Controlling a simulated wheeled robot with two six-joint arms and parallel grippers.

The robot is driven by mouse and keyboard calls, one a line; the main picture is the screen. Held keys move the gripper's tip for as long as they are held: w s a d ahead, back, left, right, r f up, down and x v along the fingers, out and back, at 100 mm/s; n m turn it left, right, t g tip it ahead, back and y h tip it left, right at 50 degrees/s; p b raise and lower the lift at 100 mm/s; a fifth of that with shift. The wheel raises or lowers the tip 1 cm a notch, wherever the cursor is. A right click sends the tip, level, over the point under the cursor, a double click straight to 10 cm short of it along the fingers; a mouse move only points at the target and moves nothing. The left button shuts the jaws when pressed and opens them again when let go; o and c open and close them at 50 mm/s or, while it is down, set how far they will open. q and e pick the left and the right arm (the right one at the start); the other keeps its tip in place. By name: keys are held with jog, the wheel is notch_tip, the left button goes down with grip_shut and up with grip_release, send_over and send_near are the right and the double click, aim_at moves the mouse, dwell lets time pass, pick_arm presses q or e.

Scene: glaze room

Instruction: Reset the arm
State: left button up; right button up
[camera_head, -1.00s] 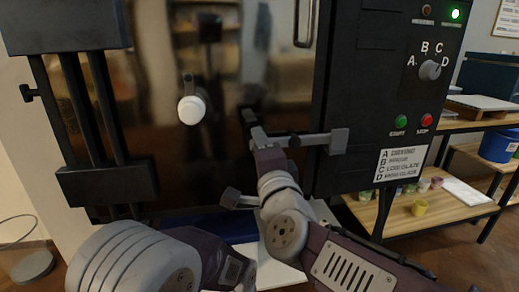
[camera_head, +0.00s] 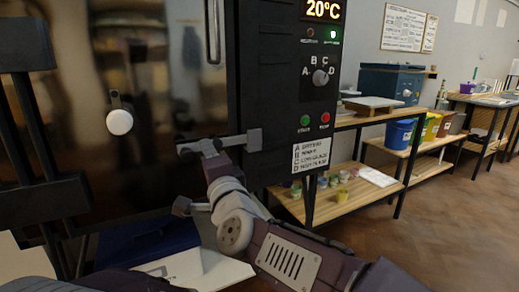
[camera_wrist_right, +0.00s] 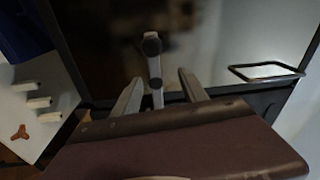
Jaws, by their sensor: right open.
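My right gripper (camera_head: 190,178) is open in front of the dark, glossy kiln door (camera_head: 150,70), with its arm coming up from the lower right. In the right wrist view my right gripper (camera_wrist_right: 160,92) shows its two grey fingers apart. A grey lever-like part (camera_wrist_right: 152,62) with dark round ends shows between them; I cannot tell whether they touch it. A grey latch block (camera_head: 254,140) sits on the kiln front, just right of this gripper. Only part of my left arm shows at the lower left; its gripper is out of view.
The control panel has a dial (camera_head: 320,77), a green button (camera_head: 305,121) and a red button (camera_head: 325,118). A white knob (camera_head: 119,122) sticks out from the door. A wooden shelf (camera_head: 345,195) holds small pots. Open floor (camera_head: 450,230) lies at the right.

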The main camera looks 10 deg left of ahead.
jog(key=w+d+f+m+t+h+p, duration=0.15)
jog(key=w+d+h, duration=0.5)
jog(key=d, duration=0.75)
jog(key=s+d+f+n+g+h+p, duration=0.1)
jog(key=d+f+n+g+h+p, duration=0.35)
jog(key=d+f, duration=1.2)
jog(key=s+d+f+n+g+y+b, duration=0.1)
jog(key=s+d+f+n+g, duration=0.2)
jog(key=s+f+g, duration=0.6)
jog(key=s+d+f+n+g+y+b, duration=0.1)
jog(key=s+d+f+n+g, duration=0.2)
jog(key=s+f, duration=1.05)
jog(key=s+r+n+p, duration=0.1)
jog(key=s+r+p, duration=0.2)
jog(key=r+p, duration=3.5)
notch_tip(320, 180, up, 3)
jog(key=shift+a+r, duration=0.2)
jog(key=shift+a, duration=0.25)
